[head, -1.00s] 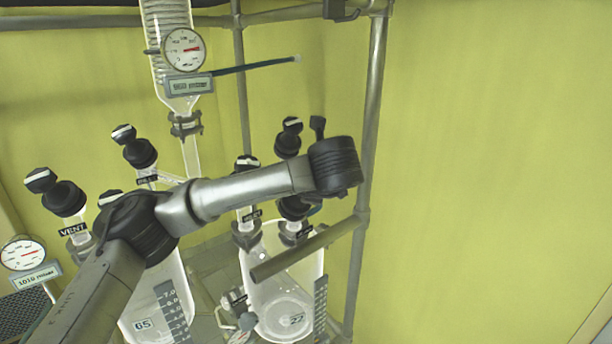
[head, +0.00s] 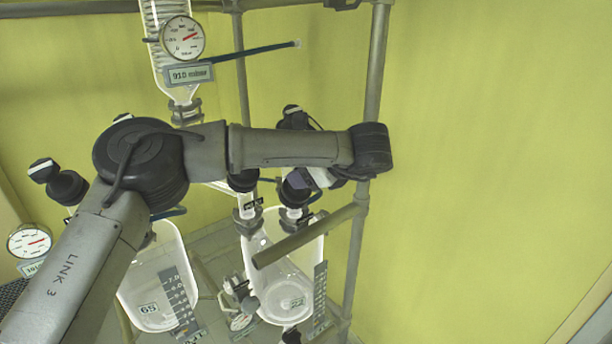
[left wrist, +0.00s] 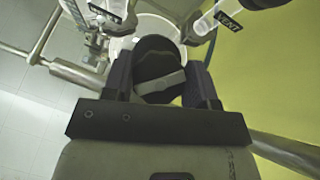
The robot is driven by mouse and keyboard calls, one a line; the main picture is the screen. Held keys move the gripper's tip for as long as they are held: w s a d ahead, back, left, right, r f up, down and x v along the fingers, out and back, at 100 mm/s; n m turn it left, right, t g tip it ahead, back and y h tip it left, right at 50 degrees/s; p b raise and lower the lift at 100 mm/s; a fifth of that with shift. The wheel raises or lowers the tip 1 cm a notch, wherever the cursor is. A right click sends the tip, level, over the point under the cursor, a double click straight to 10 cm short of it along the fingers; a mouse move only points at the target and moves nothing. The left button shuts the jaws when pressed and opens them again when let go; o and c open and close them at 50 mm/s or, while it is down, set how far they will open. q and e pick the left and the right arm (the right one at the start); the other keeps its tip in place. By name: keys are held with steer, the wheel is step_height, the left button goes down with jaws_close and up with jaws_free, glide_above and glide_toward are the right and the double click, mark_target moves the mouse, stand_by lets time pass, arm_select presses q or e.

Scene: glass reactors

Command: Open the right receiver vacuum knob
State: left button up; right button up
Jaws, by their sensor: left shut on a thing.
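The right receiver (head: 283,275) is the clear glass vessel at lower centre in the head view, with black knobs on its necks. In the left wrist view, my left gripper (left wrist: 160,82) has its two fingers on either side of a round black knob (left wrist: 155,60) with a grey bar across it, and is shut on it. No label on this knob is readable. A neighbouring neck to its upper right bears a VENT label (left wrist: 229,21). In the head view my left gripper (head: 300,184) is partly hidden by my arm at the receiver's upper necks. My right gripper is not in view.
The left receiver (head: 150,300) stands left, its top partly hidden by my arm. A round gauge (head: 182,38) with a 910 mbar display hangs on the upper column. A metal frame post (head: 374,90) and slanting bar (head: 310,236) stand close by. The right side is clear.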

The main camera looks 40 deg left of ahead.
arm_select(q)
steer(key=n+g+b, duration=0.1)
steer(key=n, duration=0.2)
steer(key=n+g+h+b, duration=0.1)
steer(key=n, duration=0.2)
steer(key=shift+g, duration=0.4)
steer(key=n, duration=0.2)
steer(key=n+g+h+b, duration=0.1)
steer(key=n, duration=0.1)
steer(key=shift+n+h, duration=0.3)
steer(key=shift+n+g+h+b, duration=0.45)
steer(key=shift+n+h, duration=0.15)
steer(key=shift+n, duration=0.7)
steer(key=shift+f, duration=0.1)
steer(key=o, duration=0.9)
